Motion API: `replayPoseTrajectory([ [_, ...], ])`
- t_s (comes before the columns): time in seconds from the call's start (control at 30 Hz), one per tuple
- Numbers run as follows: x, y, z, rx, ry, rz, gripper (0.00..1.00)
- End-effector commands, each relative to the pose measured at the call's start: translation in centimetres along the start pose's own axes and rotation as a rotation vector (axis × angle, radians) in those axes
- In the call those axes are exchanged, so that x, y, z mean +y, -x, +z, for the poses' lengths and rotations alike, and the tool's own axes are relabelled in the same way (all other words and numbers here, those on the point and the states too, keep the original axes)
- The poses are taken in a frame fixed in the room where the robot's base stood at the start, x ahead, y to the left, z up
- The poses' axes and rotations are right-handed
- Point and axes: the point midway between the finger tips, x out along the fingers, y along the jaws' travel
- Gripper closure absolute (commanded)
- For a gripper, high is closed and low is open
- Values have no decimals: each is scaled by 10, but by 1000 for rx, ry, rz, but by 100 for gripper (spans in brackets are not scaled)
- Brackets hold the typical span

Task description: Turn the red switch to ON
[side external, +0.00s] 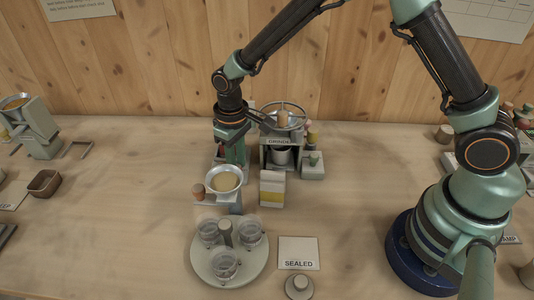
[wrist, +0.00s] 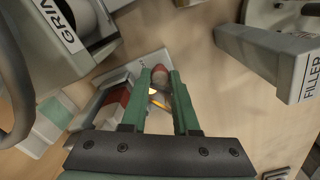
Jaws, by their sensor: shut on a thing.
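The red switch shows in the wrist view as a red-tipped lever (wrist: 159,75) on a pale plate. My gripper (wrist: 160,73) has its green fingers shut on it, one on each side. A small yellow glow (wrist: 155,98) shows between the fingers just below the red tip. In the side view my gripper (side external: 236,153) points down behind the funnel bowl and left of the grinder; the switch is hidden there. No ON marking can be read, so I cannot tell the switch's setting.
The grinder (side external: 281,142), with a wheel on top, stands close to the right of my gripper. The filler (wrist: 268,55) is on the right in the wrist view. A funnel bowl (side external: 224,180) and a yellow-banded box (side external: 272,188) stand in front. A round tray (side external: 230,275) holds glass jars.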

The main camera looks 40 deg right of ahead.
Motion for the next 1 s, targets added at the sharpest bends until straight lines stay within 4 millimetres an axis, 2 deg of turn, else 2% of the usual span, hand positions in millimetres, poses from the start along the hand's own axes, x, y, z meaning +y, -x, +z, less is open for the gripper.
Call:
replayPoseTrajectory([
  [0.2,0,2,-1,3,176,0,100],
  [0.5,0,2,-1,4,339,0,100],
  [1.0,0,2,-2,5,404,1,100],
])
